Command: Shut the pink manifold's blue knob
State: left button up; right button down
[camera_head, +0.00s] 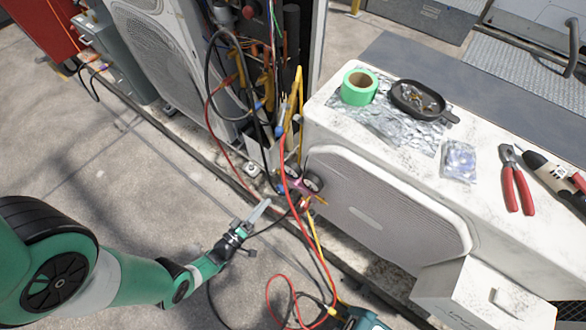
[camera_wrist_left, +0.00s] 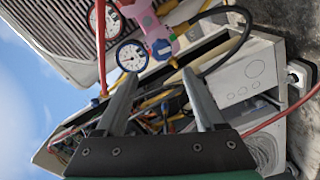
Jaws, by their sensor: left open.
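The pink manifold (camera_head: 299,186) hangs among hoses beside the white condenser's front left edge in the head view. In the left wrist view the manifold (camera_wrist_left: 153,32) is at the top, with two round gauges (camera_wrist_left: 132,56) on its left. A small blue knob (camera_wrist_left: 163,47) shows on its lower part. My left gripper (camera_head: 264,207) is open, just to the left and front of the manifold. In the left wrist view its two fingers (camera_wrist_left: 162,78) point toward the manifold, apart from each other, and I see nothing held between them. My right gripper is not in view.
Red, yellow and black hoses (camera_head: 282,285) hang around the manifold and trail on the floor. The condenser top (camera_head: 400,168) holds green tape (camera_head: 359,87), a black dish (camera_head: 418,99) and red-handled pliers (camera_head: 517,182). The concrete floor at left is mostly clear.

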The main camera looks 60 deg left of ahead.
aim_at(280, 192)
pick_arm(q)
jog(key=x, duration=0.2)
jog(key=f+b+x, duration=0.1)
jog(key=x, duration=0.2)
jog(key=d+b+x, duration=0.1)
jog(key=x, duration=0.2)
jog(key=shift+w+f, duration=0.15)
jog(key=shift+w, duration=0.3)
jog(key=shift+w+a, duration=0.2)
jog(key=shift+w, duration=0.15)
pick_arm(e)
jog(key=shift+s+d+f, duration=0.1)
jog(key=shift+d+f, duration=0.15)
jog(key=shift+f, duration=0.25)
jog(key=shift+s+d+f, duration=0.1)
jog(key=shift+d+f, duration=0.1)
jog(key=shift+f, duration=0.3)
pick_arm(q)
jog(key=shift+s, duration=0.1)
grip_shut()
